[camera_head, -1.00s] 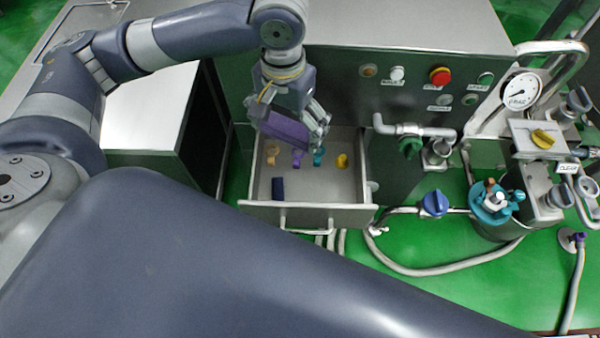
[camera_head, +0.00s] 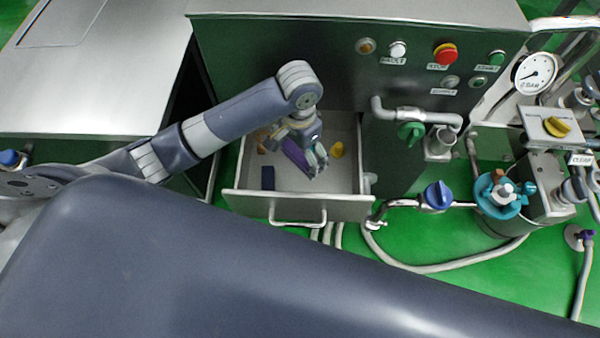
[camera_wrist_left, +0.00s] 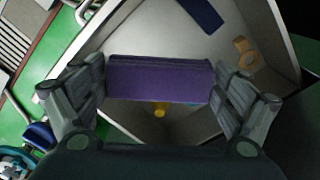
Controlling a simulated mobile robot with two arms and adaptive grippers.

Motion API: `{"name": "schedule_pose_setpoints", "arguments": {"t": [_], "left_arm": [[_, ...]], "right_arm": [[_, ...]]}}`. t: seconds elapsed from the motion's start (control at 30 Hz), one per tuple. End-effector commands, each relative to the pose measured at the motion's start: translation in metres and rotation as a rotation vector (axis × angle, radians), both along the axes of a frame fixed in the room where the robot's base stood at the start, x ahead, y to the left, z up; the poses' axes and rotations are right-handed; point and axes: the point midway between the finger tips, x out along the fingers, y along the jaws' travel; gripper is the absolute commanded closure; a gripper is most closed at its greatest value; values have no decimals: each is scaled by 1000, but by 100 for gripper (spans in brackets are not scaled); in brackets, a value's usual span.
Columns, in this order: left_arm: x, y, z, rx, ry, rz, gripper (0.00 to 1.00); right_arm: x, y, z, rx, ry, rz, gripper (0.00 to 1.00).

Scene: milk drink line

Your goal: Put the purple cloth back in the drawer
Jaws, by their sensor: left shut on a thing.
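The purple cloth (camera_head: 296,156) is a folded block held by my left gripper (camera_head: 306,163). In the left wrist view the purple cloth (camera_wrist_left: 160,80) spans between the two fingers of the left gripper (camera_wrist_left: 160,95), which are shut on it. The drawer (camera_head: 300,205) is pulled open, and the gripper and cloth are over its inside, low down. I cannot tell whether the cloth touches the drawer floor. My right gripper is not in view.
A dark blue block (camera_head: 268,178) lies in the drawer's left part. A yellow item (camera_head: 337,150) and an orange item (camera_wrist_left: 245,50) are also in it. A green-handled tap (camera_head: 411,131) and blue valve (camera_head: 437,195) stand to the right.

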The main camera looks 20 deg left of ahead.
Motion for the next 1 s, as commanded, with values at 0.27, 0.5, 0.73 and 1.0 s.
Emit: {"name": "schedule_pose_setpoints", "arguments": {"t": [0.27, 0.5, 0.73, 1.0], "left_arm": [[-2, 1, -73, 4, 6, 1, 31], [-1, 1, -121, 2, 1, 0, 31], [-1, 1, -142, 4, 3, 1, 31], [-1, 0, -169, 1, 0, 0, 31]], "right_arm": [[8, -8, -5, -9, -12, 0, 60], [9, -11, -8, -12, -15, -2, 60], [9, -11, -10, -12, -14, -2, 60], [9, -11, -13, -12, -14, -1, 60]]}}
